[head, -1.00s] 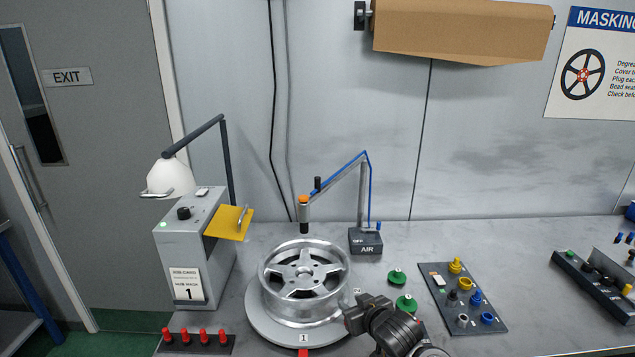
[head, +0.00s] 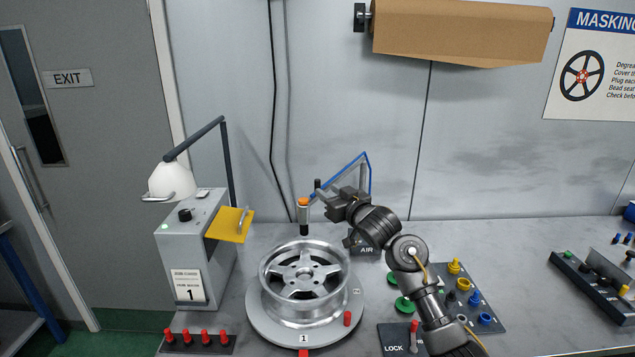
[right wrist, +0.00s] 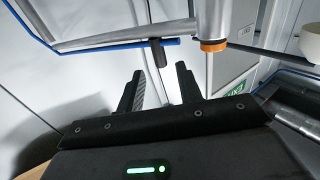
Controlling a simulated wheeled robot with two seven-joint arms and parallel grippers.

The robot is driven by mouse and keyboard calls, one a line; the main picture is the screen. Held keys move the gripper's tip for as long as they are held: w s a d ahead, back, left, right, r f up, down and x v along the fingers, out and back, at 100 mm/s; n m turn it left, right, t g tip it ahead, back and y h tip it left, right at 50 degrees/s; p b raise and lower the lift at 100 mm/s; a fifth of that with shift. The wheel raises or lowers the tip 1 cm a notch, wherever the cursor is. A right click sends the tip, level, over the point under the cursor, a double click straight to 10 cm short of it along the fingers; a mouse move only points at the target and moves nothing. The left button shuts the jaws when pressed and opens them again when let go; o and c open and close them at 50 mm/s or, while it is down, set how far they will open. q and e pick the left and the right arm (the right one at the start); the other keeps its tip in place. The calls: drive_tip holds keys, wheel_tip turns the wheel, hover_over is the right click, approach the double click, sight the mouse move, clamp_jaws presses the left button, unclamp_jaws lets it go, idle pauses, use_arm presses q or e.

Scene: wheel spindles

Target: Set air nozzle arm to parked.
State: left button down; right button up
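The air nozzle arm (head: 352,162) stands behind the wheel on its dark AIR base (head: 367,250), with a blue hose along it. Its orange-topped nozzle (head: 303,212) points down above the wheel's back edge. A black handle peg (head: 317,184) sticks out near the nozzle end. My right gripper (head: 328,194) is beside the peg and hides part of the arm. In the right wrist view its two fingers (right wrist: 158,88) are apart with nothing between them. The peg (right wrist: 158,52) shows just beyond the fingertips, and the orange ring (right wrist: 213,46) to its right. My left gripper is out of view.
A silver wheel (head: 305,280) sits on a round turntable (head: 262,318) in front of the nozzle. A grey box (head: 188,245) with a yellow flap and lamp stands left. Green plugs (head: 403,304) and a dark plug board (head: 482,298) lie right, near my right arm.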

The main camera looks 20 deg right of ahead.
sight(319, 185)
drive_tip(key=p+x, duration=0.1)
drive_tip(key=x, duration=0.5)
drive_tip(key=shift+w+a+p, duration=0.1)
drive_tip(key=shift+w+p, duration=0.25)
drive_tip(key=shift+p, duration=0.05)
clamp_jaws()
